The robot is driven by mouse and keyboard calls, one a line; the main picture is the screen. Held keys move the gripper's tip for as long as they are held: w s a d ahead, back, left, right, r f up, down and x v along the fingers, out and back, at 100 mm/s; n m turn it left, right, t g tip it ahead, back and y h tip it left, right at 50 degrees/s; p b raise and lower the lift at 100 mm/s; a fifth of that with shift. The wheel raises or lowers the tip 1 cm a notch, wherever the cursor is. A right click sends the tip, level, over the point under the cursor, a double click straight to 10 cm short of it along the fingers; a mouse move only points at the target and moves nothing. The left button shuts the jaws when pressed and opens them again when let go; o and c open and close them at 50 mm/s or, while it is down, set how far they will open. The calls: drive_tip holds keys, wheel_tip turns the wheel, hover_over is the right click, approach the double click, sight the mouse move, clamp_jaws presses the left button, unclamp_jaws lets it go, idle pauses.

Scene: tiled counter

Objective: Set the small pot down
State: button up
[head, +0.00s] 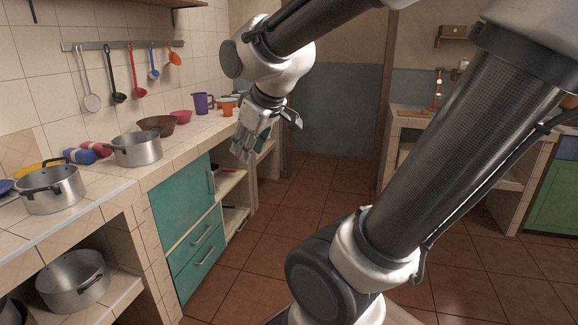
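A metal pot (138,152) with dark handles stands upright on the tiled counter (186,144). A second metal pot (52,192) stands on the counter nearer to me, at the left. I cannot tell which of them is the small pot. My gripper (244,152) hangs beyond and to the right of the farther pot, near the counter's front edge and apart from both pots. Its fingers point downward, and no pot shows in them. The fingers are small and partly overlap, so their opening is unclear.
A larger pot (74,284) sits on the lower shelf. A brown bowl (157,125), a red bowl (180,117), a purple jug (203,103) and orange cups stand farther along the counter. Utensils hang from a wall rail (110,45). The tiled floor (335,190) right of the teal cabinet is open.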

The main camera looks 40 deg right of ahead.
drive_tip(key=s+d+f+m+g, duration=0.1)
drive_tip(key=s+m, duration=0.3)
drive_tip(key=s, duration=0.8)
drive_tip(key=shift+s+d+f+g, duration=0.25)
drive_tip(key=shift+d+g, duration=0.15)
drive_tip(key=shift+g, duration=0.3)
